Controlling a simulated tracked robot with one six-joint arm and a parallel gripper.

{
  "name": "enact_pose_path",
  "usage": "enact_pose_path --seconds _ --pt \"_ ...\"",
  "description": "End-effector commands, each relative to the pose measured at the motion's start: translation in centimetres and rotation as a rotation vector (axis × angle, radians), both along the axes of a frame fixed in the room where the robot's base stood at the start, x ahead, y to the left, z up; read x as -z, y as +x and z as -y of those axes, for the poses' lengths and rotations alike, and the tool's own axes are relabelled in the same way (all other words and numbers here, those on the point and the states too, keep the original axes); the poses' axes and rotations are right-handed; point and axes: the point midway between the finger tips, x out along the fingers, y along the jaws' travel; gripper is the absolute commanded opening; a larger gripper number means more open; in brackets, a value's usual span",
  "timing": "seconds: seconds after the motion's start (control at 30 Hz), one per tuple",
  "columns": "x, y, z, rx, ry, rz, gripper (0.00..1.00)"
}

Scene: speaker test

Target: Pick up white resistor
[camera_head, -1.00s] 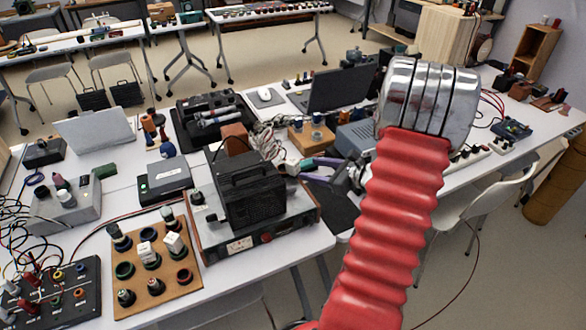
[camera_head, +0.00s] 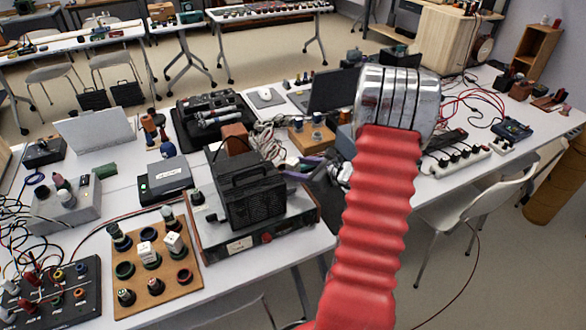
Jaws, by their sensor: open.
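Two white block-like pieces, the likely white resistors, sit upright on the brown wooden board at the lower left: one piece (camera_head: 148,254) at the middle of the board and another piece (camera_head: 173,243) to its upper right. The board (camera_head: 190,288) also holds several dark round sockets and knobs. I cannot tell which white piece the task means. My gripper (camera_head: 293,168), with purplish fingers, is open and partly hidden behind my red arm. It is above the table behind the black box, well to the right of the board, and holds nothing visible.
A black ventilated box (camera_head: 252,195) on a base unit stands between the board and my gripper. A dark panel with wires (camera_head: 55,300) is left of the board. A dark laptop (camera_head: 330,92) and a power strip (camera_head: 460,160) lie farther back. A white chair (camera_head: 475,205) is at right.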

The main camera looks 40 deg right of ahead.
Motion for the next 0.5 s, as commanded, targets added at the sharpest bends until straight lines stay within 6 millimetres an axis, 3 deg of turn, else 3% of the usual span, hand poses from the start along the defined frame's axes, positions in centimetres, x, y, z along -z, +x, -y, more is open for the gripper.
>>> enact_pose_path --seconds 0.2,0.5 --pt "0.8 1.9 -0.3 -0.001 0.001 0.001 0.50" --pt "0.8 2.0 -0.3 0.001 0.000 0.001 0.50"
